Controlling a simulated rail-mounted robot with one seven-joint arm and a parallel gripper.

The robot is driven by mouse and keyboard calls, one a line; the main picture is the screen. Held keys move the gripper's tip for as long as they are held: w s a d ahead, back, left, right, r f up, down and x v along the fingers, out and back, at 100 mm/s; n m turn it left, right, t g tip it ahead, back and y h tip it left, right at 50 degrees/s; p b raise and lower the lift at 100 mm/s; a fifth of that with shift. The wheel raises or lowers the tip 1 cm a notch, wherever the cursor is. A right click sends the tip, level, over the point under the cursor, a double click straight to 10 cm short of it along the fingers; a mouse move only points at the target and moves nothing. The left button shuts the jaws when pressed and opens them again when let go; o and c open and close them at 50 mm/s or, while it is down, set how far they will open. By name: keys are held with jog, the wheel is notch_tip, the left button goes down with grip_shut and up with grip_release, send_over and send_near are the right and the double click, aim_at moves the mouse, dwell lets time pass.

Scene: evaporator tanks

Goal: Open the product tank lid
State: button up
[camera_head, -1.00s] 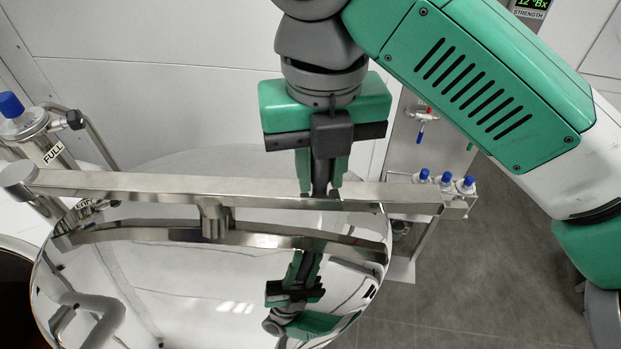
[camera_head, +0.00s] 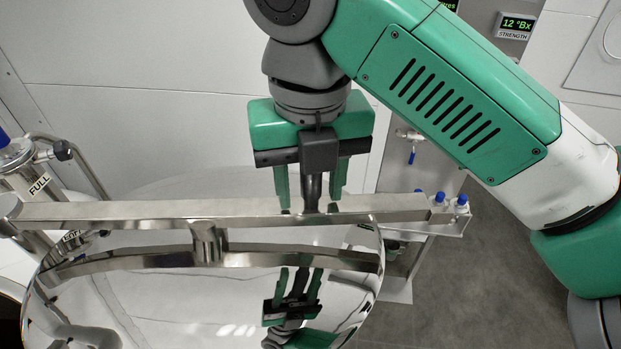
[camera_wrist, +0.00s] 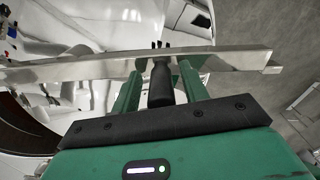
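The lid (camera_head: 170,300) is a round, mirror-like metal disc filling the lower left of the head view. A flat metal bar (camera_head: 120,211) runs across it, held by a short post (camera_head: 208,243). A dark upright handle (camera_head: 311,190) stands at the bar's right part; it also shows in the wrist view (camera_wrist: 160,82). My gripper (camera_head: 311,205) points down there, with one green finger on each side of the handle. Gaps show between both fingers and the handle, so it is open. The lid mirrors the bar and gripper. I cannot tell the lid's exact tilt.
A metal cylinder marked FULL (camera_head: 30,180) stands at the left by the bar's end. A shelf with blue-capped bottles (camera_head: 461,204) and a panel with a blue-handled valve (camera_head: 412,155) are at the right. Bare grey floor (camera_head: 470,280) lies lower right.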

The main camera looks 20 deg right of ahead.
notch_tip(320, 180, up, 8)
jog(key=shift+f, duration=0.1)
dwell(0.4)
